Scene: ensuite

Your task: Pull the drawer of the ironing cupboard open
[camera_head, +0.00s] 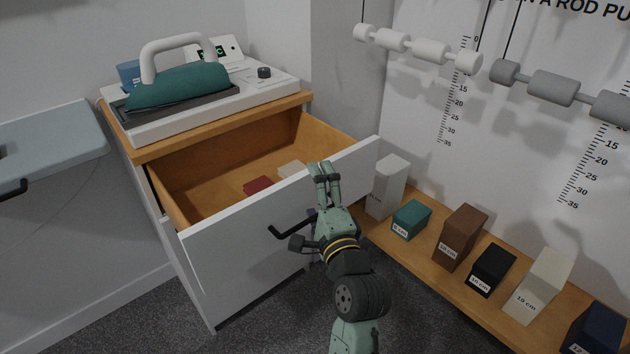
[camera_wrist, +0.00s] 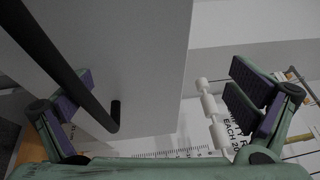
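The ironing cupboard (camera_head: 218,128) stands at left with its white-fronted drawer (camera_head: 240,250) pulled well out, showing the wooden inside. The drawer's black bar handle (camera_head: 292,230) is on the front, left of my gripper. My gripper (camera_head: 314,208) is open at the drawer front, with its fingers spread wide. In the wrist view, my gripper (camera_wrist: 165,100) has purple pads far apart. The handle (camera_wrist: 60,60) runs close by the left finger there, with the white drawer front (camera_wrist: 140,60) behind it. I cannot tell whether finger and handle touch. Nothing is gripped.
A red item (camera_head: 257,185) and a pale item (camera_head: 292,170) lie in the drawer. A teal iron (camera_head: 180,87) is on the cupboard top. A wooden shelf (camera_head: 410,248) with several labelled blocks stands close at right, under hanging rollers (camera_head: 430,50). Carpet is clear in front.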

